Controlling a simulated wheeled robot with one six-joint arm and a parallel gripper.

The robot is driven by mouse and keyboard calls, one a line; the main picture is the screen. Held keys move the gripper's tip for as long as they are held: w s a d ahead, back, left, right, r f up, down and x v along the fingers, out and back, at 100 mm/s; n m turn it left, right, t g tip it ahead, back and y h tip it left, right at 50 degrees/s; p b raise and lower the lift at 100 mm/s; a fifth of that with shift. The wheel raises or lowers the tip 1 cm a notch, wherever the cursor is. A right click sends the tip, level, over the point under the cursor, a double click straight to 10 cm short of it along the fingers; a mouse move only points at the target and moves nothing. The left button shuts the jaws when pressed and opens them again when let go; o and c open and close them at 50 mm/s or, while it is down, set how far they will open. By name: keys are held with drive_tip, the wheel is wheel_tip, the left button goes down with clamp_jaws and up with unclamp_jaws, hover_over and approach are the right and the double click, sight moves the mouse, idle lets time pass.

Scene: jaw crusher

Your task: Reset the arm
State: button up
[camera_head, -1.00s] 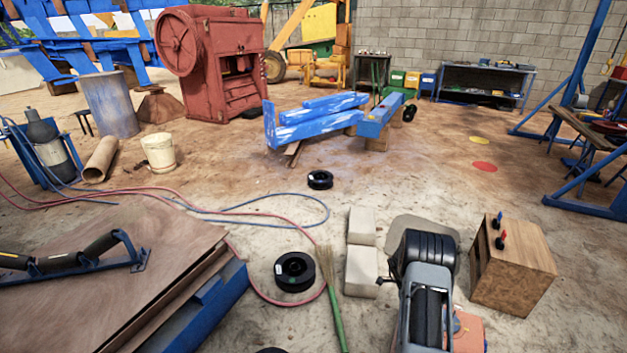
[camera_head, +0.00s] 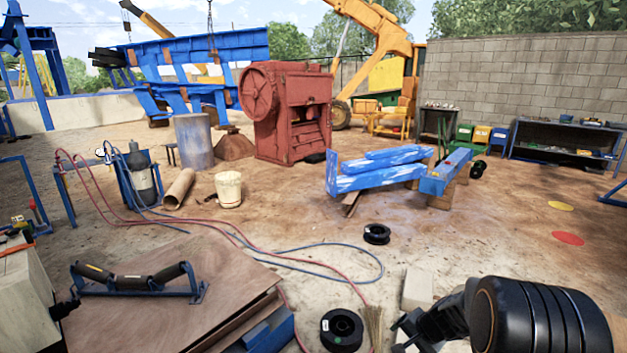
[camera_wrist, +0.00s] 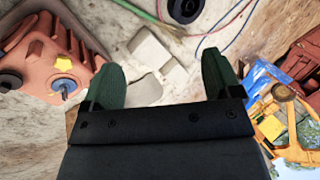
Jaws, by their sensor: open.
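My gripper (camera_wrist: 163,78) shows in the wrist view with its two dark green fingers spread apart and nothing between them. Below the fingers are pale blocks (camera_wrist: 157,52) on the ground, apart from the gripper. In the head view my black and grey arm fills the bottom right corner. The gripper's fingers cannot be made out clearly in that view.
A black spool (camera_head: 341,330) and a broom (camera_head: 374,325) lie near my arm. Wooden sheets (camera_head: 165,310) carry a roller frame (camera_head: 140,280) at left. Blue painted beams (camera_head: 380,172) and the red jaw crusher (camera_head: 287,115) stand farther back. Open ground lies between.

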drive_tip(key=s+a+r+n+h+p, duration=0.1)
drive_tip(key=s+a+r+n+p, duration=0.2)
drive_tip(key=s+r, duration=0.3)
drive_tip(key=s+a+r+n+h+p, duration=0.1)
drive_tip(key=s+r, duration=0.5)
drive_tip(key=r, duration=0.6)
drive_tip(key=s+a+r+n+h+p, duration=0.1)
drive_tip(key=s+a+r+n+p, duration=0.3)
drive_tip(key=r, duration=0.5)
drive_tip(key=s+n+p, duration=0.1)
drive_tip(key=s+p, duration=0.1)
drive_tip(key=p, duration=0.1)
drive_tip(key=shift+s+a+r+n+g, duration=0.15)
drive_tip(key=shift+s+a+n+g, duration=0.2)
drive_tip(key=shift+s+n+g, duration=0.05)
